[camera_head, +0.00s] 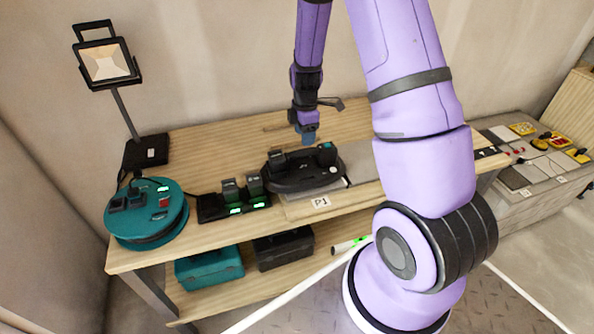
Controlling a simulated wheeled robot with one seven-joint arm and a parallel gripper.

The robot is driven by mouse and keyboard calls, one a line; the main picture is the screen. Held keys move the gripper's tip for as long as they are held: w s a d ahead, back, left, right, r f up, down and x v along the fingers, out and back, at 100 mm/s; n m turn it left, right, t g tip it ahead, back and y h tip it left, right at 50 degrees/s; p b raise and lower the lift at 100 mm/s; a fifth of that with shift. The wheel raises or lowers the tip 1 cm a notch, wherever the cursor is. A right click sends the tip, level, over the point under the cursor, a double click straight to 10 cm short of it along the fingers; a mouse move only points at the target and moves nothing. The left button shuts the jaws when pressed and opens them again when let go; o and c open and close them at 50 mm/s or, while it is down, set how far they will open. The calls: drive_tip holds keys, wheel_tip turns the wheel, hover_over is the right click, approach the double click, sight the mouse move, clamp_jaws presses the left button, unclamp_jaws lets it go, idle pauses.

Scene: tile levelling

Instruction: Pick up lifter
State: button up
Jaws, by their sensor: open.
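A black, rounded device with two raised parts on top, which looks like the lifter (295,182), rests on a grey tile near the front edge of the wooden workbench (190,143). A small white round spot shows on its right side. My gripper (308,137) points down over the back of the lifter, near its raised parts. It is open and holds nothing that I can see. The fingertips are small in this view, so I cannot tell whether they touch the lifter. My purple arm hides the right part of the bench.
A lamp (107,62) stands at the bench's back left. A teal round device (146,222) and a black charger with batteries (233,207) sit left of the lifter. A "P1" label (321,202) is in front. Toolboxes (208,267) lie on the lower shelf. Tiles (513,177) cover a right-hand surface.

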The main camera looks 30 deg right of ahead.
sight(305, 150)
wheel_tip(305, 150, down, 3)
drive_tip(key=shift+a+f, duration=0.1)
drive_tip(key=f, duration=0.4)
drive_tip(key=shift+s+d+f, duration=0.15)
drive_tip(key=shift+s+d, duration=0.05)
drive_tip(key=shift+s, duration=0.05)
drive_tip(key=shift+f, duration=0.55)
drive_tip(key=shift+f, duration=0.25)
drive_tip(key=shift+c, duration=0.4)
clamp_jaws()
